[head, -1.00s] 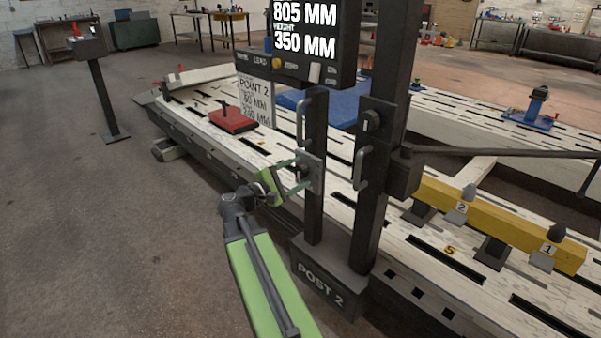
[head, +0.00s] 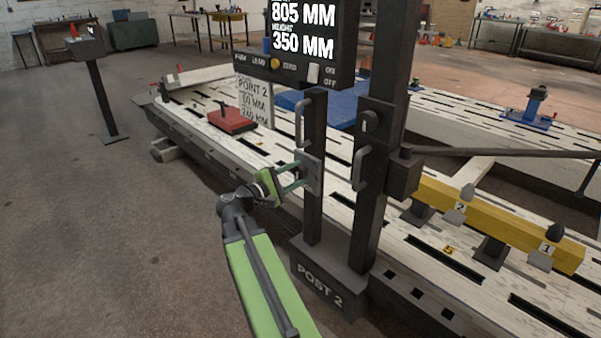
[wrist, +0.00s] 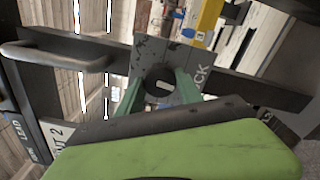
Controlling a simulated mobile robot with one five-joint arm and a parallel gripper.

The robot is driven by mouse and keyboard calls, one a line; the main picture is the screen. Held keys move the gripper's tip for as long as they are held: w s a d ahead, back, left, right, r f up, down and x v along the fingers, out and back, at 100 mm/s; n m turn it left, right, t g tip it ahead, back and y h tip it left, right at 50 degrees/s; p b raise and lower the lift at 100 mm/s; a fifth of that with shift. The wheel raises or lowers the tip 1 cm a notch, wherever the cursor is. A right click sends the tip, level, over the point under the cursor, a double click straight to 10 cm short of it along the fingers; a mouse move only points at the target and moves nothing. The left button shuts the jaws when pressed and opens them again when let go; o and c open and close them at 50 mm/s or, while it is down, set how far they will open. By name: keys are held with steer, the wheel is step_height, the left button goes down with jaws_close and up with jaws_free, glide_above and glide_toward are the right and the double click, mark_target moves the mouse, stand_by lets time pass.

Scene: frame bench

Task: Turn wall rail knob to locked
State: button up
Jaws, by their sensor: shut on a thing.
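The knob (wrist: 160,81) is a dark round disc with a pale line across it. It sits on a worn grey plate (wrist: 190,58) whose lettering is partly visible and ends in "OCK". In the head view the plate (head: 314,174) is fixed to the left upright of the post, and the knob is mostly hidden by my fingers. My gripper (head: 297,174) is at the plate from the left. In the wrist view its two green fingers (wrist: 161,88) stand on either side of the knob, shut on it. Where the pale line points against the lettering is unclear.
A bar handle (head: 299,122) is above the plate. The right upright carries another handle (head: 360,168) and a dark fitting (head: 370,121). A display box (head: 300,45) hangs above. The slotted bench (head: 265,150) lies behind; open floor (head: 110,220) is left.

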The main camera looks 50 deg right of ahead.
steer(key=m, duration=1.2)
steer(key=shift+m, duration=2.1)
steer(key=o, duration=1.4)
steer(key=shift+a+r, duration=0.1)
